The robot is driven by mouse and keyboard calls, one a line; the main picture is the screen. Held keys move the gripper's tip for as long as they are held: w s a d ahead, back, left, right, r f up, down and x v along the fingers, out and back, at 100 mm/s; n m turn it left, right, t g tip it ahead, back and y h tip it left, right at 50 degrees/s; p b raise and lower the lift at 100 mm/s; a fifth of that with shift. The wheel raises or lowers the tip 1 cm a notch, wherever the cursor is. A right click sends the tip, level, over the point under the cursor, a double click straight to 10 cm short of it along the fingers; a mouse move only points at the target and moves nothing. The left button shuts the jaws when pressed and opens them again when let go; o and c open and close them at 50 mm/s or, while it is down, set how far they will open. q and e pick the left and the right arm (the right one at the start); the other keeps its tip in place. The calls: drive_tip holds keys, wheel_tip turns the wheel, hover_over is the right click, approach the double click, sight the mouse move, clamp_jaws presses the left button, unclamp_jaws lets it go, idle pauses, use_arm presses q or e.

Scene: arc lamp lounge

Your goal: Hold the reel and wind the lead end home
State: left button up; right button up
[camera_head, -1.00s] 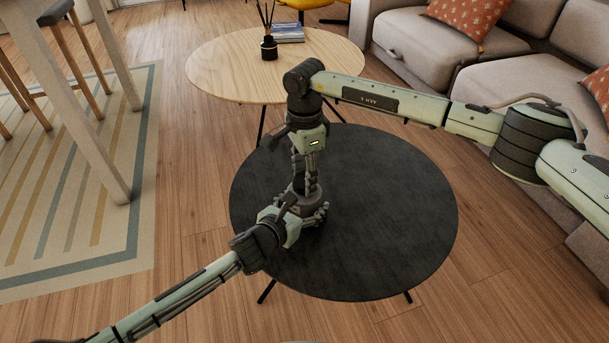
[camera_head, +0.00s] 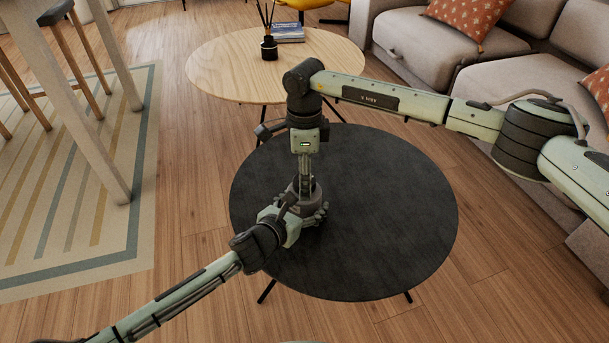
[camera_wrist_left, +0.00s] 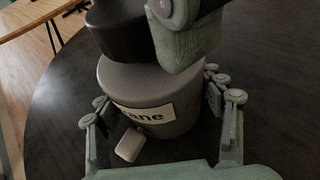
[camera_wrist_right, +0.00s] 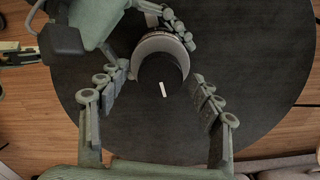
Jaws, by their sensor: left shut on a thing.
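The reel (camera_head: 308,209) is a squat grey drum standing on the round black table (camera_head: 390,225). In the left wrist view the reel (camera_wrist_left: 160,85) shows a pale label ending in "ane" and a small pale tab (camera_wrist_left: 130,145) low at its side. A dark round knob (camera_wrist_right: 160,84) with a white stripe sits on top. My left gripper (camera_head: 300,217) is shut around the drum from the side. My right gripper (camera_wrist_right: 160,92) points down from above, open, its fingers on either side of the knob with gaps showing. In the head view the right fingers partly hide the knob.
The black tabletop is bare to the right of the reel. A wooden table (camera_head: 220,70) behind holds a reed diffuser (camera_head: 269,47) and books (camera_head: 288,32). A sofa (camera_head: 420,50) stands at the back right, a striped rug (camera_head: 75,220) at left.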

wheel_tip(320, 180, up, 12)
idle(0.6)
use_arm(q)
drive_tip(key=o, duration=1.6)
